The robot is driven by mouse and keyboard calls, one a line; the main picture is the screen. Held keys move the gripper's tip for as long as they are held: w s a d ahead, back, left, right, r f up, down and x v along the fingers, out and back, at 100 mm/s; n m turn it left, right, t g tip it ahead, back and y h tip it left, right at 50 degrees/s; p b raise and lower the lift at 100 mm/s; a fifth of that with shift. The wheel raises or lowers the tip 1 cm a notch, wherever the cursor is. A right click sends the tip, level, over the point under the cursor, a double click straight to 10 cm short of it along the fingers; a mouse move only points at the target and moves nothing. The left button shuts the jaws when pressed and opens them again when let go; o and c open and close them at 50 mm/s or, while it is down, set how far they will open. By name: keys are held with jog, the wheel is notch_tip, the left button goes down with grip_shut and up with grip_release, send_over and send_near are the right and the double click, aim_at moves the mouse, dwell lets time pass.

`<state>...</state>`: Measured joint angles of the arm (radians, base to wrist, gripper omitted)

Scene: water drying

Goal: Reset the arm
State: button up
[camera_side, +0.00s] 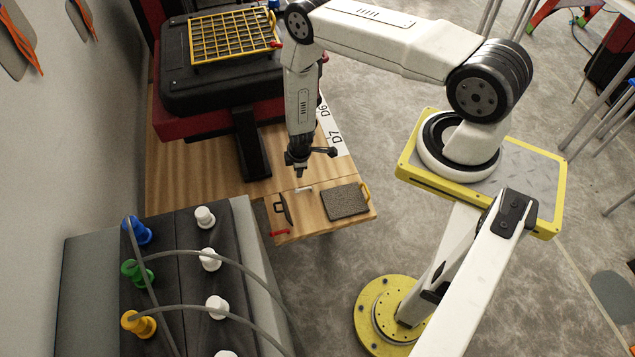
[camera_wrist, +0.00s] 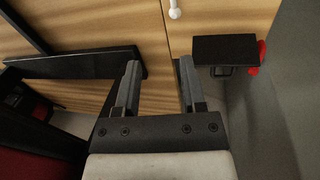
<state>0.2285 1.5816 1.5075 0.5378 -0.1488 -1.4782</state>
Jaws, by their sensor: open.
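My gripper (camera_side: 299,172) hangs pointing down above the wooden table (camera_side: 185,185), near the table's front section. In the wrist view my gripper (camera_wrist: 158,80) shows two dark fingers spread apart with nothing between them. The wooden surface lies beyond the fingertips. A small white piece (camera_side: 303,189) lies on the wood just below my gripper, and a white knob-ended piece also shows in the wrist view (camera_wrist: 175,10). I cannot tell the exact height of the fingertips above the wood.
A dark tool with a black handle (camera_side: 283,208) and a red clip (camera_side: 279,233) lie front left. A grey mesh pad (camera_side: 345,202) sits right. A black machine with a yellow grid (camera_side: 232,38) stands behind. A dark bench (camera_side: 185,285) holds coloured and white knobs with grey hoses.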

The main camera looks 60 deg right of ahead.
jog(key=w+a+r+m+y, duration=0.1)
jog(key=w+a+r+m, duration=0.15)
jog(key=r, duration=0.95)
jog(key=w+a+r+m, duration=0.1)
jog(key=w+a+r, duration=0.15)
jog(key=r, duration=0.95)
jog(key=s+a+r+m, duration=0.2)
jog(key=s+r, duration=0.5)
jog(key=r, duration=0.2)
jog(key=s+a+r+m, duration=0.2)
jog(key=s+a+r, duration=0.1)
jog(key=s+r, duration=0.5)
jog(key=shift+a+r+m+t, duration=0.15)
jog(key=shift+r+m+t, duration=0.25)
jog(key=shift+r, duration=0.1)
